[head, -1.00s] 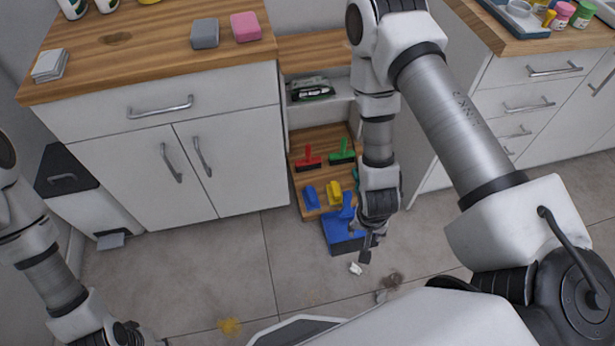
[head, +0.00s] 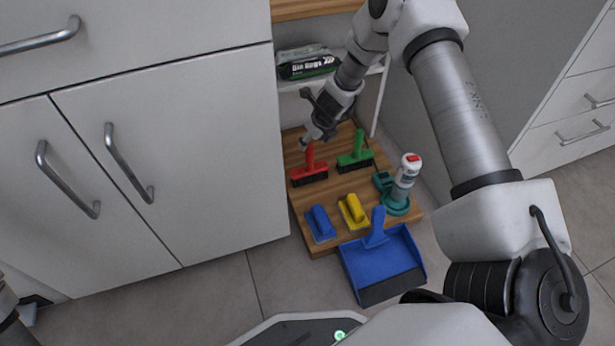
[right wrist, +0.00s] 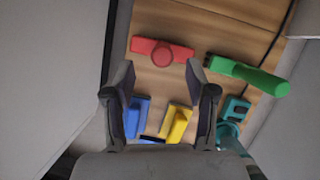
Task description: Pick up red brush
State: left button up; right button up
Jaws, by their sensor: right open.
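The red brush (head: 309,176) stands at the back left of a low wooden board, dark bristles down and handle up. In the right wrist view the red brush (right wrist: 150,48) lies just past the fingertips, with its handle seen nearly end-on. My right gripper (head: 311,137) is above the board, close to the top of the red handle. In the right wrist view my right gripper (right wrist: 160,80) is open, with nothing between its fingers. Whether a finger touches the handle cannot be told.
A green brush (head: 355,156) stands right of the red one. Blue (head: 320,222) and yellow (head: 353,210) hand brushes lie in front, with a teal-based bottle tool (head: 401,185) at right. A blue dustpan (head: 385,263) leans at the front. Cabinets (head: 170,160) and a shelf (head: 284,87) enclose the board.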

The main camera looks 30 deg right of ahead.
aim_at(311, 145)
jog(key=b+x, duration=0.1)
jog(key=x, duration=0.4)
jog(key=shift+d+f, duration=0.15)
jog(key=shift+f, duration=0.15)
grip_shut()
jog(key=shift+r, duration=0.1)
